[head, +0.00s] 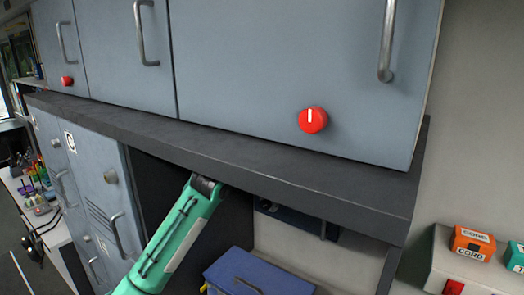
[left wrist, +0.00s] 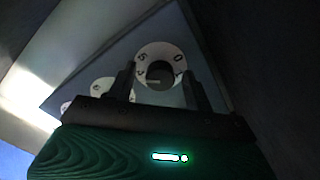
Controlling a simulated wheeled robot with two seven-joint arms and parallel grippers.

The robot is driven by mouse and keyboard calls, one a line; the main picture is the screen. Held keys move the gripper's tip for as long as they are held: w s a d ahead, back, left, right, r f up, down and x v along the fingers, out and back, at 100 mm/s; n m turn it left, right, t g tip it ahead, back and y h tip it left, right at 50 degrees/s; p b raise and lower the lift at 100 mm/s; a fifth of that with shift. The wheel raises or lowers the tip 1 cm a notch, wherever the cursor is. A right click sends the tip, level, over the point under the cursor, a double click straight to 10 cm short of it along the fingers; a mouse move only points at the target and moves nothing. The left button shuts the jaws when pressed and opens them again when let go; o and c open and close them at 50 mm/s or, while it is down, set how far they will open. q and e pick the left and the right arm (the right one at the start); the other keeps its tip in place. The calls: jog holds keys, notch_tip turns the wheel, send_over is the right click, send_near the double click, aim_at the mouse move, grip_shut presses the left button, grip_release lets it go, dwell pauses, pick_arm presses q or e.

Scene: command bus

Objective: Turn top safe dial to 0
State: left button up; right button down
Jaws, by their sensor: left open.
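In the left wrist view, a white round dial (left wrist: 149,50) with a black knob (left wrist: 160,74) sits on a grey panel. Digits ring it; a 0 shows at its upper right, and a short pale mark lies on the knob's lower left. Two more white dials, (left wrist: 112,88) and (left wrist: 67,106), trail off to the lower left. My left gripper (left wrist: 158,78) is open, its dark fingers on either side of the knob. Whether they touch it I cannot tell. In the head view, the safe's dials and the gripper are hidden under the dark shelf. My right gripper is not in view.
The dark shelf (head: 230,152) overhangs my left arm. Grey overhead cabinets (head: 250,60) with a red knob (head: 313,120) are above. A blue box (head: 255,275) stands below, right of the arm.

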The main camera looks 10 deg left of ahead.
pick_arm(q)
jog(key=c, duration=1)
jog(key=shift+o, duration=0.2)
jog(key=shift+n, duration=0.3)
